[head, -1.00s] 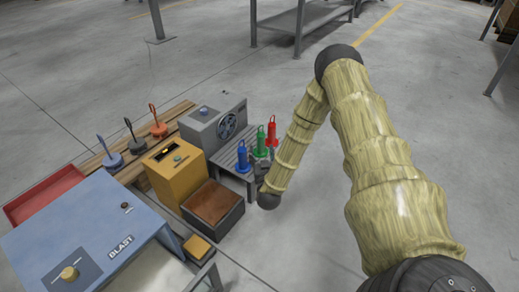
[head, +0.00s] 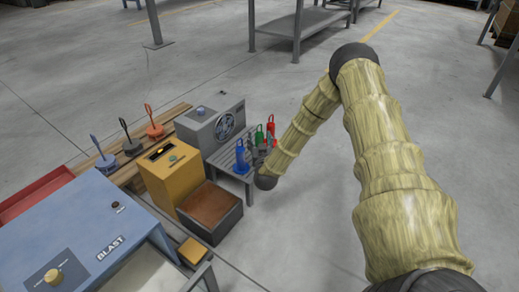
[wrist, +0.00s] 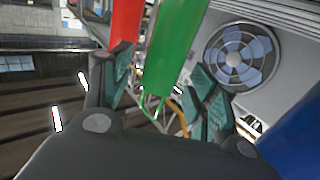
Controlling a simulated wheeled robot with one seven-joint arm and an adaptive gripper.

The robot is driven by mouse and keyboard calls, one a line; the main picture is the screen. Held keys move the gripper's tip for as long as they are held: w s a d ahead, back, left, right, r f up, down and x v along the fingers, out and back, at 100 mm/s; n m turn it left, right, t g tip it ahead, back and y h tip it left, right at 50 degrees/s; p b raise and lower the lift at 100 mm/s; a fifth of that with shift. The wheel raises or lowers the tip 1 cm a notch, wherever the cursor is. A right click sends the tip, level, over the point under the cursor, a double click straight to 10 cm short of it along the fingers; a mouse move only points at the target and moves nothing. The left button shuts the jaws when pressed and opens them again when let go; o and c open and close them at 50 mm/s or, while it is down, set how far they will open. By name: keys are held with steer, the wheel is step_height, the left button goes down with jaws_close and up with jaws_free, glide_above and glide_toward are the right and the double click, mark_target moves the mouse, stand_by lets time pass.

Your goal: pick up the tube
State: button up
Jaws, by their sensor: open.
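Three tubes with loops stand in a row on a small grey table (head: 228,161): blue (head: 241,158), green (head: 259,138) and red (head: 271,129). My gripper (head: 262,153) is among them, its fingers small and partly hidden by my arm. In the wrist view my gripper (wrist: 163,88) is open, its teal pads apart. The green tube (wrist: 178,45) and its wire loop are between the fingers in the picture; I cannot tell whether they touch. The red tube (wrist: 127,20) is behind the left finger. The blue tube (wrist: 297,138) is at the lower right edge.
A grey fan box (head: 212,125) stands left of the tubes, its fan also large in the wrist view (wrist: 238,57). A yellow box (head: 168,172), a brown-topped block (head: 210,205) and the blue BLAST cabinet (head: 75,235) are nearer. Hooked pieces (head: 130,145) stand on planks.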

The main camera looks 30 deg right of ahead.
steer(key=shift+b+x, duration=0.35)
steer(key=shift+x, duration=0.65)
steer(key=c, duration=1.3)
